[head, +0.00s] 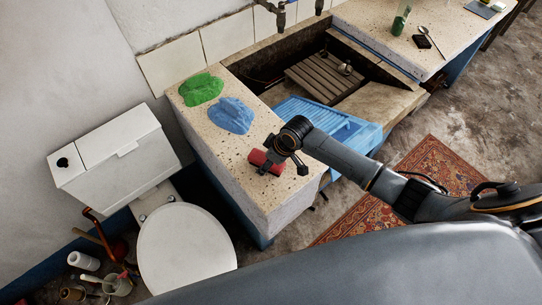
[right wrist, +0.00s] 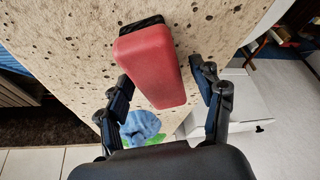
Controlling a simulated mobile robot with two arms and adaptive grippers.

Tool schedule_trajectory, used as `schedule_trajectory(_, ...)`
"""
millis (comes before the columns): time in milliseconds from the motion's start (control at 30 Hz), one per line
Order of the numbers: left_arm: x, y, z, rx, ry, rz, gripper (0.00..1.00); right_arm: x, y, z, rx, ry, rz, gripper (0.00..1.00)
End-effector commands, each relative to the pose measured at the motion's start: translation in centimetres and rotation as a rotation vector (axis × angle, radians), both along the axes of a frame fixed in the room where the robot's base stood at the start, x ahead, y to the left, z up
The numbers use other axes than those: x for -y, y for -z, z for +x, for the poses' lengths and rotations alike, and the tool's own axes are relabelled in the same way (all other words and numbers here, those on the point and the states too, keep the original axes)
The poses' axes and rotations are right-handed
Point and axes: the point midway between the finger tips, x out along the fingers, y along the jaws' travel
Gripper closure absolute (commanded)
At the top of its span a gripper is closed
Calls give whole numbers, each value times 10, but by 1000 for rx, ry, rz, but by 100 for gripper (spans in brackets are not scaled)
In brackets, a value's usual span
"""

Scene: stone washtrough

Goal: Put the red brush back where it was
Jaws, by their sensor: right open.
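The red brush (head: 257,158) lies on the speckled stone ledge (head: 262,195) at the near end of the washtrough. In the right wrist view the brush (right wrist: 150,70) shows a smooth red back, with dark bristles at its far end. My right gripper (head: 282,167) is open at the brush, with one finger on each side of it. In the right wrist view a gap shows between the brush and each finger. The gripper partly hides the brush in the head view. My left gripper is not in view.
A blue cloth (head: 231,115) and a green cloth (head: 201,89) lie farther back on the ledge. A toilet (head: 184,248) is left of the ledge. A patterned rug (head: 437,157) lies on the floor at right.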

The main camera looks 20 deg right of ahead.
Motion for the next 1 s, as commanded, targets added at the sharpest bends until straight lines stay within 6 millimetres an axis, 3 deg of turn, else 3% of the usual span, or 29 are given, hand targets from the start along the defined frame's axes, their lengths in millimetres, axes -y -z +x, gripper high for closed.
schedule_trajectory(167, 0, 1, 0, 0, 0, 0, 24, 6, -21, -5, 4, -1, 0, 33)
schedule_trajectory(600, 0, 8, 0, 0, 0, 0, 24, 28, -100, -29, 2, -1, 0, 33)
schedule_trajectory(1000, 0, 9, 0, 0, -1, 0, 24, 31, -113, -34, 0, 0, 0, 33)
